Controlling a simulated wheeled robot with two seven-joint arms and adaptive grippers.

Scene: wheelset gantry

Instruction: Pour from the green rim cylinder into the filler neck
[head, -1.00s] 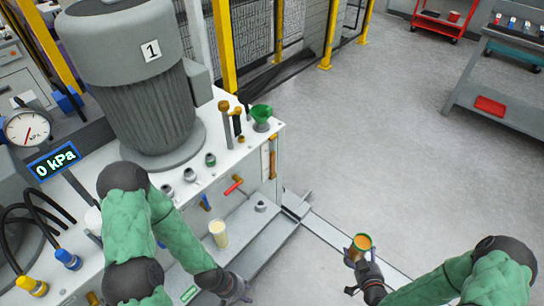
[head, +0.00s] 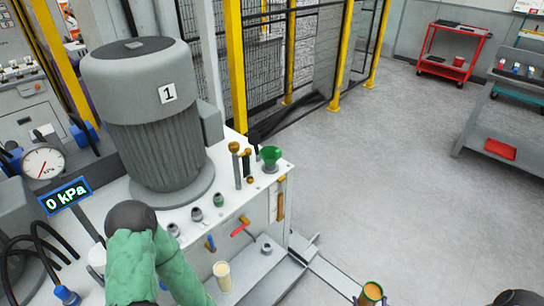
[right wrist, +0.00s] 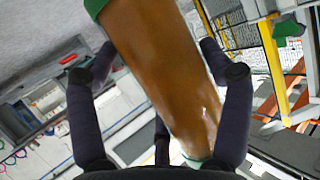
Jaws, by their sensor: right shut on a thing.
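The green rim cylinder (head: 372,291) shows at the bottom edge of the head view, with amber liquid inside; its lower part is cut off. In the right wrist view the cylinder (right wrist: 165,75) runs between the dark fingers of my right gripper (right wrist: 160,58), which is shut on it. A green funnel-shaped opening (head: 270,156), which looks like the filler neck, stands on the white cabinet top's right corner. The cylinder is apart from it, to its lower right.
A grey motor marked 1 (head: 150,110) stands on the white cabinet. A second cylinder with pale contents (head: 222,276) stands on the step in front. Capped brown posts (head: 236,160) stand beside the funnel. Open floor lies right.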

